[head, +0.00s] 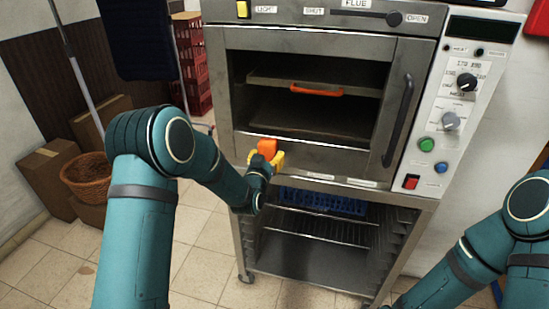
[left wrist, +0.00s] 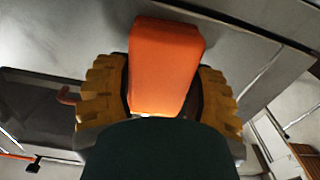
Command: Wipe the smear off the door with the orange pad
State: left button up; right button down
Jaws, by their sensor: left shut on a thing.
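The oven door (head: 300,150) is grey metal with a large dark window and a bar handle on its right side; it looks shut. My left gripper (head: 265,157) is at the lower left of the door, with its yellow fingers shut on the orange pad (head: 267,146). In the left wrist view the pad (left wrist: 165,65) sits between the two ridged yellow fingers, in front of a grey metal surface. I cannot tell whether the pad touches the door. I cannot make out a smear in either view. My right arm is at the right edge; its gripper is out of view.
The control panel (head: 461,105) with knobs and buttons is right of the door. Below is an open rack (head: 320,262) with a blue basket (head: 322,203). Red crates (head: 193,62), cardboard boxes (head: 45,172) and a wicker basket (head: 88,177) stand at the left.

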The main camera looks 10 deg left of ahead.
pick_arm(q)
jog(key=shift+a, duration=1)
jog(key=s, duration=0.6)
jog(key=shift+s, duration=0.1)
jog(key=shift+s, duration=1.4)
jog(key=w, duration=0.7)
